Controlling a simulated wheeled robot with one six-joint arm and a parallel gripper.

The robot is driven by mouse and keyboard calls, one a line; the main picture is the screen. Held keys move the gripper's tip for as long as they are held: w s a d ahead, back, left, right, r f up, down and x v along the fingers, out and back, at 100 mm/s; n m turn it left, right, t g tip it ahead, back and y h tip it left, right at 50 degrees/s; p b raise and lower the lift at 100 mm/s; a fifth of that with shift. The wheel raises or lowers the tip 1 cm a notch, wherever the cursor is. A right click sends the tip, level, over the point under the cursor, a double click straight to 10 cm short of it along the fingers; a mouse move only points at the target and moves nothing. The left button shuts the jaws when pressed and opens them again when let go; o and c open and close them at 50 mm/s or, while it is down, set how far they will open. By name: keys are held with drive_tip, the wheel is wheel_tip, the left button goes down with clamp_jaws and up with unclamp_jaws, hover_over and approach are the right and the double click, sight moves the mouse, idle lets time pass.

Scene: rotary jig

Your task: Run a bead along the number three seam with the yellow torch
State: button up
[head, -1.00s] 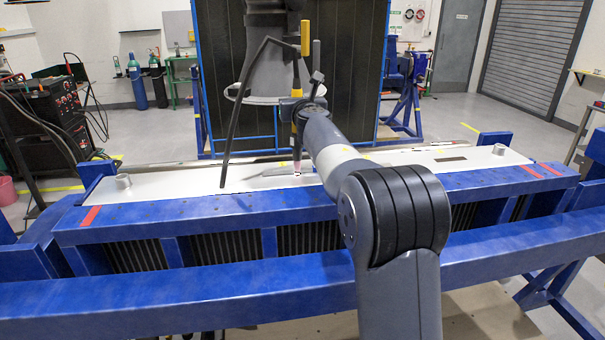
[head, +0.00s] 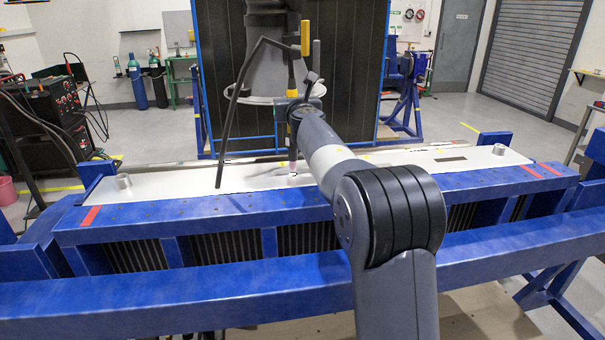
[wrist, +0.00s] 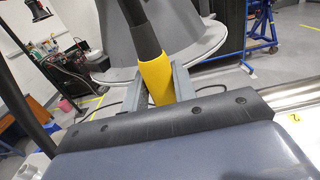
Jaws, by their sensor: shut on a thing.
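The yellow torch (wrist: 156,78) stands upright between the two grey fingers of my gripper (wrist: 158,88), which is shut on its yellow body. In the head view my gripper (head: 296,104) is above the white plate, partly hidden by my wrist. The torch's lower end (head: 293,172) points down at the plate, left of its middle. I cannot tell whether it touches. The white plate (head: 200,178) lies along the blue jig. Small yellow marks show on it, but I cannot read which is number three, and no seam line is clear.
A blue beam (head: 180,292) runs across the front of the jig (head: 195,222). Short round posts stand near both plate ends, such as the left post (head: 124,185). A dark screen (head: 345,80) stands behind. A welding machine (head: 50,125) is at the left.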

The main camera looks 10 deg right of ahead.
drive_tip(key=a, duration=0.7)
drive_tip(key=shift+a+p, duration=0.35)
drive_tip(key=shift+a, duration=0.05)
idle(4.9)
drive_tip(key=shift+r, duration=0.15)
drive_tip(key=shift+r+p, duration=0.6)
drive_tip(key=shift+p, duration=0.05)
idle(1.2)
